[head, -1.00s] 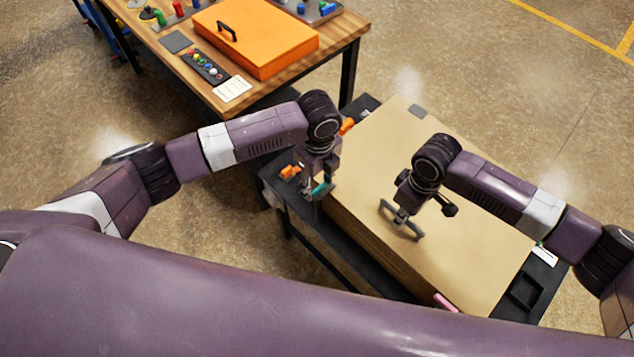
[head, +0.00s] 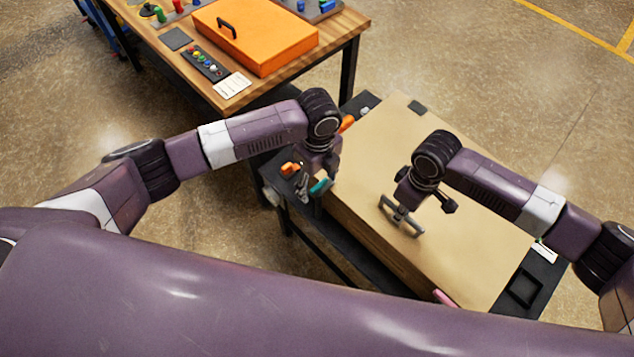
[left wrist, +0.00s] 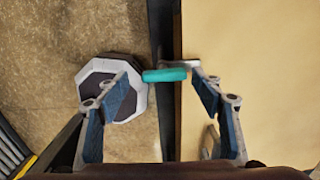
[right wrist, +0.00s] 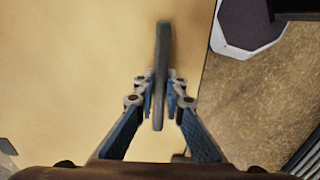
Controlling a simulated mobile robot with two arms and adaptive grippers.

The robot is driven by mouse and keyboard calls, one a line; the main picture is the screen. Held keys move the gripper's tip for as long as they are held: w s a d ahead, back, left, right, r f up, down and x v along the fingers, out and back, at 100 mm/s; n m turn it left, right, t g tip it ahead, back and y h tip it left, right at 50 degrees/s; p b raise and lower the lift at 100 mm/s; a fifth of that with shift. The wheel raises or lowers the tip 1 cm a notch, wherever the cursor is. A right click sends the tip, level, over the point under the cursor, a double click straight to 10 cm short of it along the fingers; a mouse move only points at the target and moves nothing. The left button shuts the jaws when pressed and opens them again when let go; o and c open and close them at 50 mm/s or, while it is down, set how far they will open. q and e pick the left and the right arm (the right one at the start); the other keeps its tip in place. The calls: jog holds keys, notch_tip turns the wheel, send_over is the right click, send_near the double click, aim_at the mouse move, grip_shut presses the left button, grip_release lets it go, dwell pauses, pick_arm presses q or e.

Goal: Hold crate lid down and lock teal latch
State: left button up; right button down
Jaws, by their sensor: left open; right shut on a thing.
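The tan crate lid (head: 455,240) lies on the crate on the dark cart. My right gripper (head: 403,216) is shut on the grey lid handle (head: 388,206) near the lid's left side; the handle stands between its fingers in the right wrist view (right wrist: 160,85). The teal latch (head: 320,186) is at the crate's left edge. In the left wrist view the teal latch (left wrist: 164,75) sticks out across the edge, between the tips of my left gripper (left wrist: 160,88). My left gripper is open, with its fingers apart on either side of the latch.
A pink latch (head: 444,297) shows at the crate's near edge. Orange parts (head: 290,168) lie on the cart (head: 362,262) to the left of the crate. A wooden table with an orange case (head: 255,35) stands behind. Floor is open at the right.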

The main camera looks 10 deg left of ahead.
aim_at(318, 186)
jog(key=shift+w+d, duration=0.4)
jog(key=shift+d, duration=0.05)
jog(key=c, duration=2.2)
grip_release()
jog(key=shift+o, duration=1.3)
jog(key=shift+w+f, duration=0.1)
jog(key=shift+o, duration=0.2)
jog(key=shift+f, duration=0.1)
pick_arm(q)
notch_tip(318, 186, up, 12)
pick_arm(e)
jog(key=shift+a, duration=0.15)
jog(key=shift+r, duration=0.2)
notch_tip(318, 186, up, 12)
jog(key=shift+f, duration=0.15)
